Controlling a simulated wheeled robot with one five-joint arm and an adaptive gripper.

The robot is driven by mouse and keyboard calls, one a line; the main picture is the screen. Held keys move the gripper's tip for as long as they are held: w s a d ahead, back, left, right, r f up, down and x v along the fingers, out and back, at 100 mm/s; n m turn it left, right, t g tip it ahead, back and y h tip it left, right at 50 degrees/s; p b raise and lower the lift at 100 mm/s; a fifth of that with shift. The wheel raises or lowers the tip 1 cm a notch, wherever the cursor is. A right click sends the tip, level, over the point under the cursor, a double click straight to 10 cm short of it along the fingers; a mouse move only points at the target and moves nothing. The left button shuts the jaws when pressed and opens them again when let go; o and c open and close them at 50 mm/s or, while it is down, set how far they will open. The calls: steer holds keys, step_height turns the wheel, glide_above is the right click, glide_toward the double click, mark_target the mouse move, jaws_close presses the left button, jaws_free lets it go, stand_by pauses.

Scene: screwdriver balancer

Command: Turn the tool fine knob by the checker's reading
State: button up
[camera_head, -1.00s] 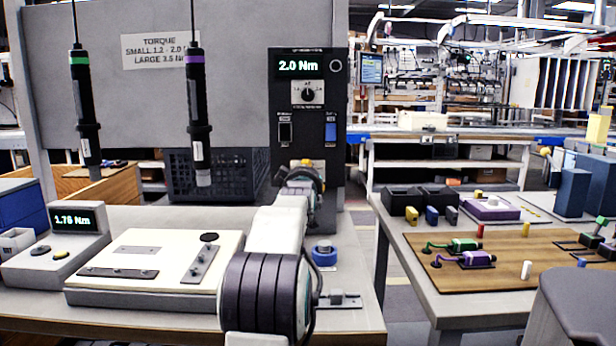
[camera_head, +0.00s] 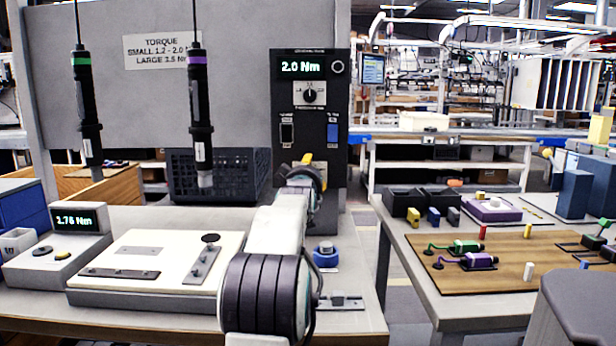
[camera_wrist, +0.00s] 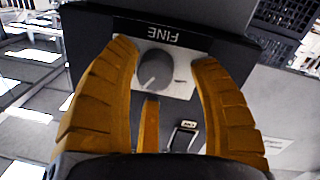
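The fine knob (camera_wrist: 155,68) is a grey round knob on a white plate under the word FINE in the wrist view. My gripper (camera_wrist: 163,55) has its orange fingers spread on either side of the knob, with visible gaps; a third orange piece stands below it. In the head view, my gripper (camera_head: 307,160) is at the lower front of the dark controller (camera_head: 338,75) and hides the fine knob. The controller display (camera_head: 302,67) reads 2.0 Nm, above another knob (camera_head: 309,95). The checker (camera_head: 78,222) at the left shows about 1.76 Nm, slightly blurred.
Two hanging screwdrivers, green-banded (camera_head: 86,100) and purple-banded (camera_head: 199,100), hang left of the controller. A white fixture block (camera_head: 150,265) and a blue round part (camera_head: 326,256) are on the bench. A side table (camera_head: 450,300) at right holds several small parts.

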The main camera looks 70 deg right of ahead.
steer(key=shift+s+f, duration=0.15)
steer(key=v, duration=1.2)
stand_by(0.9)
steer(key=w+a+r+n+t+y+p, duration=0.2)
steer(key=w+a+t+y+p, duration=0.15)
steer(key=w+a+p, duration=0.6)
steer(key=w+a+n+y+p, duration=0.1)
steer(key=w+a+y+p, duration=0.15)
steer(key=a, duration=0.45)
steer(key=w+a+r+n+y+p, duration=0.1)
steer(key=w+a+y+p, duration=0.15)
steer(key=a, duration=0.35)
steer(key=w+a+n+y+p, duration=0.1)
steer(key=w+a+y+p, duration=0.2)
steer(key=a, duration=0.4)
steer(key=s+a+r+n+g+y+p, duration=0.1)
steer(key=s+a+n+y+p, duration=0.25)
steer(key=a+p, duration=0.9)
steer(key=s+a+n+g+y+p, duration=0.1)
steer(key=s+a+g+y+p, duration=0.1)
steer(key=s+a, duration=0.7)
steer(key=shift+s+a+r+g, duration=0.15)
steer(key=shift+a+r+g, duration=0.2)
steer(key=shift+a+g, duration=0.55)
